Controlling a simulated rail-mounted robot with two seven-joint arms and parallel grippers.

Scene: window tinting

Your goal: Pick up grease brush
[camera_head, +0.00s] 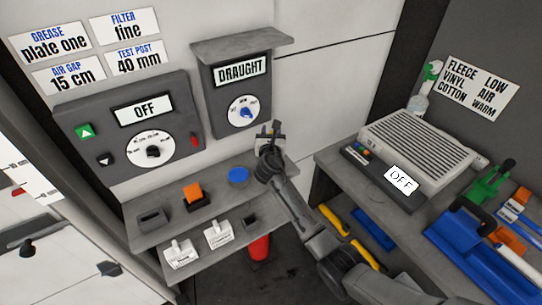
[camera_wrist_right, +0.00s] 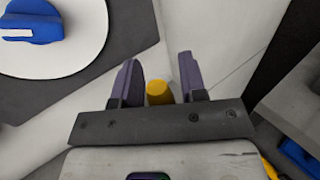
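My right gripper (camera_head: 268,138) is in front of the wall just below the draught control box, above the back shelf. In the right wrist view its two dark fingers (camera_wrist_right: 158,82) stand apart. A short yellow cylinder (camera_wrist_right: 158,92), perhaps the grease brush's handle, shows between them. It lies close to the left finger, with a gap at the right finger. Its lower part is hidden behind the gripper's bar. No brush head is clear in either view. My left gripper is not in view.
The draught box (camera_head: 243,92) with its blue knob is close to the gripper. A grey grille unit (camera_head: 425,140) and blue tools stand on the right bench.

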